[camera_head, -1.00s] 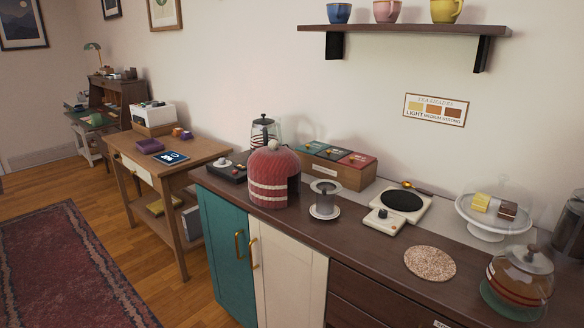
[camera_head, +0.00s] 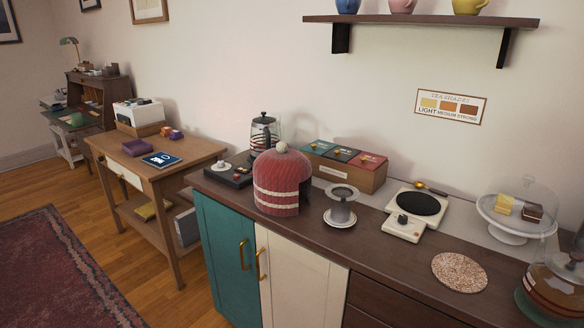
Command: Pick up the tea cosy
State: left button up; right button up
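The tea cosy (camera_head: 281,180) is a red knitted dome with white stripes near its base and a pale bobble on top. It stands upright on the dark wooden counter (camera_head: 398,266), near the counter's left end, with a dark opening on its right side. Neither of my grippers shows in the head view.
A glass press (camera_head: 264,130) and a black tray (camera_head: 227,171) stand behind and left of the cosy. A tea box (camera_head: 346,171) is behind it, and a metal strainer on a saucer (camera_head: 340,209) is close at its right. A hot plate (camera_head: 416,209) and cork mat (camera_head: 459,272) lie farther right.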

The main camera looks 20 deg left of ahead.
aim_at(280, 173)
jog(key=i+j+z, duration=0.2)
jog(key=j, duration=0.6)
jog(key=j+z, duration=0.2)
jog(key=j, duration=0.55)
jog(key=i+j, duration=0.1)
jog(key=j, duration=0.7)
jog(key=j+z, duration=0.1)
jog(key=j, duration=0.7)
jog(key=i, duration=0.05)
